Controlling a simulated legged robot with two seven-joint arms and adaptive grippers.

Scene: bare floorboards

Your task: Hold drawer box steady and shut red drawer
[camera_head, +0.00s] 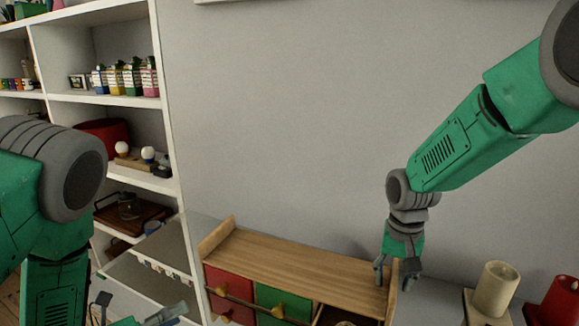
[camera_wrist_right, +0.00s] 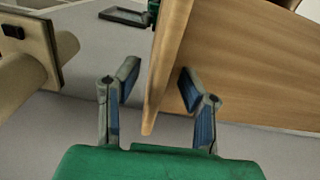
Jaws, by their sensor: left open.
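The wooden drawer box (camera_head: 300,262) stands against the wall at the bottom middle of the head view. Its red drawer front (camera_head: 230,283) is at the left, beside a green one (camera_head: 275,297); brass-coloured knobs show. The picture's lower edge cuts off the box, and I cannot tell how far the red drawer stands out. My right gripper (camera_head: 397,280) is at the box's right end. In the right wrist view its open fingers (camera_wrist_right: 160,90) straddle the wooden end panel (camera_wrist_right: 168,55), with gaps visible. My left gripper (camera_head: 135,312) is open, left of the box, partly cut off.
A white shelf unit (camera_head: 165,110) with cartons and other items stands at the left. A light grey surface (camera_head: 150,262) with a row of small knobs lies left of the box.

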